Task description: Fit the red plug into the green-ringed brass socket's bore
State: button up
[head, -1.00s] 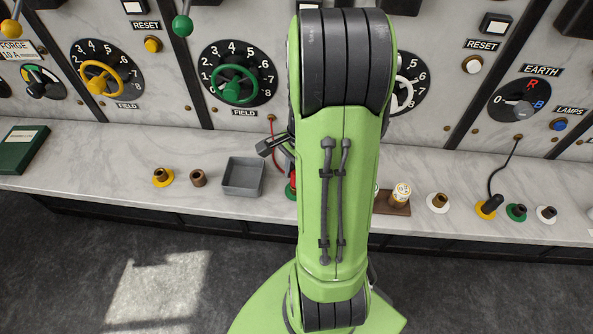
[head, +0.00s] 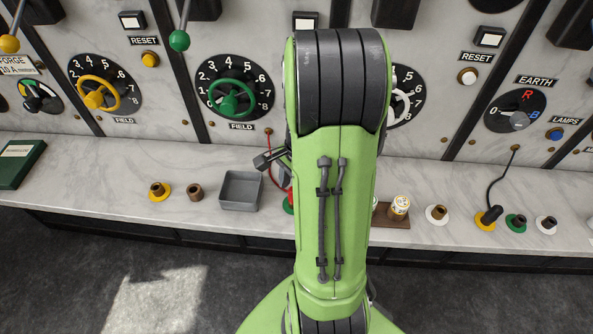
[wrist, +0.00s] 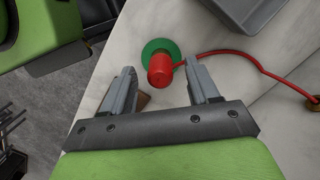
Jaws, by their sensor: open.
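The red plug (wrist: 160,70) stands over the green ring (wrist: 154,47) in the wrist view, with its red cord running off to the right. The ring's brass socket is hidden beneath the plug, so I cannot tell how deep the plug sits. My gripper (wrist: 160,66) is open, one finger on each side of the plug, with gaps visible on both sides. In the head view my arm hides most of the plug (head: 290,196) and the green ring (head: 287,208).
A grey tray (head: 240,205) stands left of the plug. Brown (head: 194,192) and yellow-ringed (head: 158,190) sockets lie farther left. Right of my arm are a wooden block with a jar (head: 400,205), a white-ringed socket (head: 437,214) and another green-ringed socket (head: 516,222). The panel rises behind.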

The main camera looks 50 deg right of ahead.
notch_tip(320, 180, up, 15)
jog(key=d+p, duration=0.2)
jog(key=p, duration=0.2)
jog(key=shift+s, duration=0.15)
jog(key=shift+d+f, duration=0.1)
jog(key=s+a+r+n+t+h, duration=0.1)
jog(key=s+a+r+n+t, duration=0.1)
jog(key=a+n, duration=0.7)
jog(key=s+a+r+n+t, duration=0.3)
jog(key=s+a+n, duration=0.1)
jog(key=a+n, duration=0.6)
jog(key=shift+s+a+r+h, duration=0.15)
jog(key=shift+r+h, duration=0.1)
jog(key=shift+h, duration=0.15)
